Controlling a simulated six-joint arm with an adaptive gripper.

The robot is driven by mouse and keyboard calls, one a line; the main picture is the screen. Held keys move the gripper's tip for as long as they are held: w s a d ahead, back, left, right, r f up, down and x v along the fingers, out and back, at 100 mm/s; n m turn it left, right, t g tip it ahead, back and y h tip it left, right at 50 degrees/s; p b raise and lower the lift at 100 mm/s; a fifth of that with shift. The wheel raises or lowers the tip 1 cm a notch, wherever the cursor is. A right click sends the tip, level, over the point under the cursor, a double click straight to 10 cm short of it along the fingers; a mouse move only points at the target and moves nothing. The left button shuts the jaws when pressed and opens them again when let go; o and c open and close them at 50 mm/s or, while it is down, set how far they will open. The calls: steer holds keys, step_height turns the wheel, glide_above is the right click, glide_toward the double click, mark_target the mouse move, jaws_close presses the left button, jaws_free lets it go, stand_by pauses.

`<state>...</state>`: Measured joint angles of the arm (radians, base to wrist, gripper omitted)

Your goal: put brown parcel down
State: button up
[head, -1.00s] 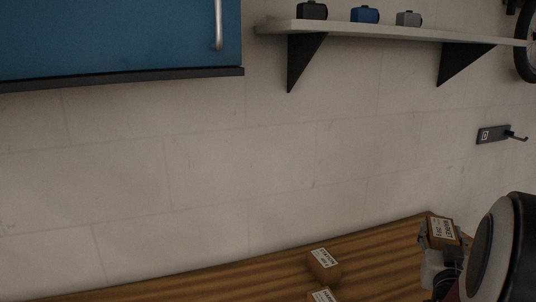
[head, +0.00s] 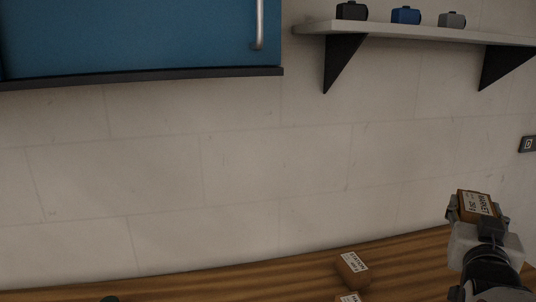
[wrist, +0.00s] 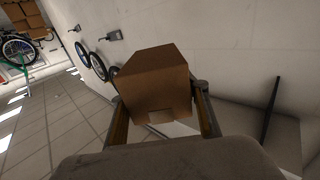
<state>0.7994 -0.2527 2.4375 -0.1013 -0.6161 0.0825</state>
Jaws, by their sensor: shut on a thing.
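The brown parcel with a white printed label (head: 478,204) is held at the lower right of the head view. It also shows as a plain brown box (wrist: 155,82) in the middle of the wrist view. My gripper (head: 482,215) is shut on it, with one finger along each side in the wrist view. In the head view the parcel appears above the right part of the wooden bench top (head: 225,285). I cannot tell how high it is over the wood.
A brown labelled parcel (head: 351,269) sits on the bench, with part of another labelled parcel (head: 350,298) at the bottom edge. A blue cabinet (head: 140,38) and a shelf (head: 420,33) with three small bags hang on the wall. Bench left of the parcels looks mostly clear.

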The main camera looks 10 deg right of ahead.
mark_target(467, 205)
steer(key=a+r, duration=0.2)
steer(key=r, duration=0.1)
steer(key=shift+a+r, duration=0.3)
steer(key=shift+a, duration=0.05)
steer(key=w+a+n+t+y, duration=0.1)
steer(key=w+a+y, duration=0.3)
steer(key=a, duration=0.6)
steer(key=w+a+n+t+y, duration=0.2)
steer(key=w+a+n+y, duration=0.2)
steer(key=a, duration=0.7)
steer(key=w+a+n+t+y, duration=0.1)
steer(key=w+a+n+y, duration=0.2)
steer(key=a, duration=0.8)
steer(key=shift+w+a+t+y, duration=0.15)
steer(key=shift+w+t+y, duration=0.15)
steer(key=shift+w+y, duration=0.15)
